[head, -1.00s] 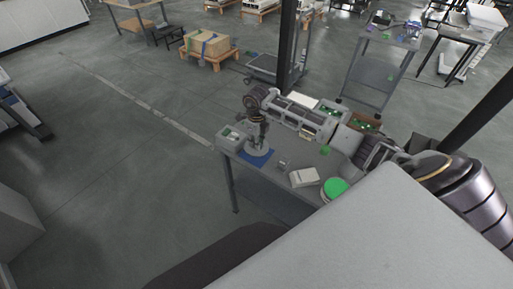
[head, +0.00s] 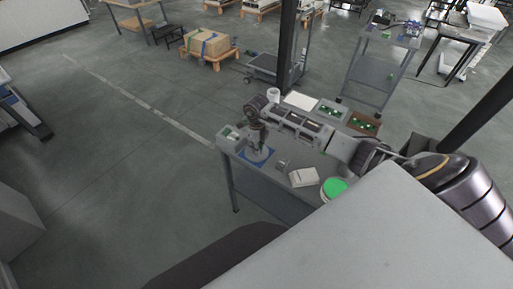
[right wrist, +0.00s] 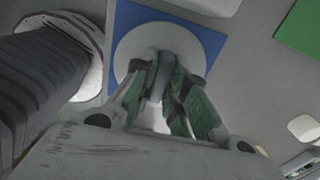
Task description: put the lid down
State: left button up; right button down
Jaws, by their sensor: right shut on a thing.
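The lid (head: 263,155) is a pale grey round disc. It lies over a blue square mat (head: 271,153) on the grey table. My right gripper (head: 258,146) points down over it. In the right wrist view the fingers (right wrist: 162,75) are shut on the knob in the middle of the lid (right wrist: 130,44). Corners of the blue mat (right wrist: 214,45) show around the disc. The lid looks level and at or very near the mat; I cannot tell if it touches. My left gripper is not in view.
A small tray (head: 229,132) stands left of the mat. A white box (head: 303,177) and a round green-topped container (head: 334,187) are at the near right. Green boards (head: 363,123) and a white cup (head: 273,93) are behind my forearm. Open floor lies left of the table.

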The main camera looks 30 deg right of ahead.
jog(key=shift+f, duration=0.15)
jog(key=c, duration=1.4)
grip_release()
jog(key=shift+c, duration=0.2)
notch_tip(320, 180, up, 12)
jog(key=shift+r+b, duration=0.2)
jog(key=shift+b, duration=0.25)
